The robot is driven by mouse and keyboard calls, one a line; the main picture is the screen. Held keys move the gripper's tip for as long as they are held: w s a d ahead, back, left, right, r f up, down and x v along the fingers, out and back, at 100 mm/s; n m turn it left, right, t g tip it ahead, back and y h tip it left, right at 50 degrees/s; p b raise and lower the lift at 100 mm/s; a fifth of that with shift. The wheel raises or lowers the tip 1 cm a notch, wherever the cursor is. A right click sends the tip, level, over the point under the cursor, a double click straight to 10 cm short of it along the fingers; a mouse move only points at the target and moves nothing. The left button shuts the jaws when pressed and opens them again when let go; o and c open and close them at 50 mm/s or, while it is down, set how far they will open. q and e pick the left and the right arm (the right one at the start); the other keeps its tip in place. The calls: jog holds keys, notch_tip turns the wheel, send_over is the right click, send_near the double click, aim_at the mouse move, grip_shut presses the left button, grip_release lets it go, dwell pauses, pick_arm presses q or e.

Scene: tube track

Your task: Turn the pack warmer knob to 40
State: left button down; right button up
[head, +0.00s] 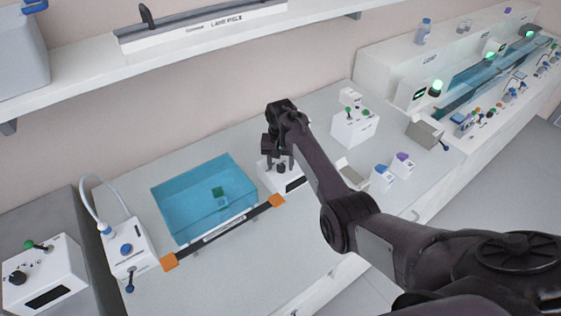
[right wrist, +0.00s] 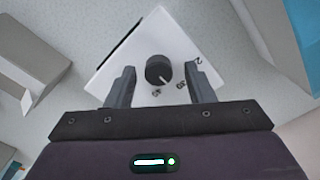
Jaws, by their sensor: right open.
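The pack warmer is a white box (head: 268,176) on the counter, just right of the blue water bath in the head view; my right gripper partly covers it. In the right wrist view the white box (right wrist: 188,45) shows a round black knob (right wrist: 158,69) with a pale pointer line and printed numbers around it, too small to read surely. The pointer is toward the lower right of that view. My right gripper (right wrist: 160,88) is open, with one finger on each side of the knob and a gap on both sides. My left gripper is not in view.
The blue water bath (head: 165,205) has a black bar with orange ends (head: 225,233) along its front. A white unit with a hose (head: 130,245) stands left of it. Small white boxes (head: 381,178) and a white device (head: 355,127) stand to the right. A shelf (head: 95,62) hangs above.

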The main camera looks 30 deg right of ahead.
jog(key=shift+s, duration=0.1)
jog(key=c, duration=1)
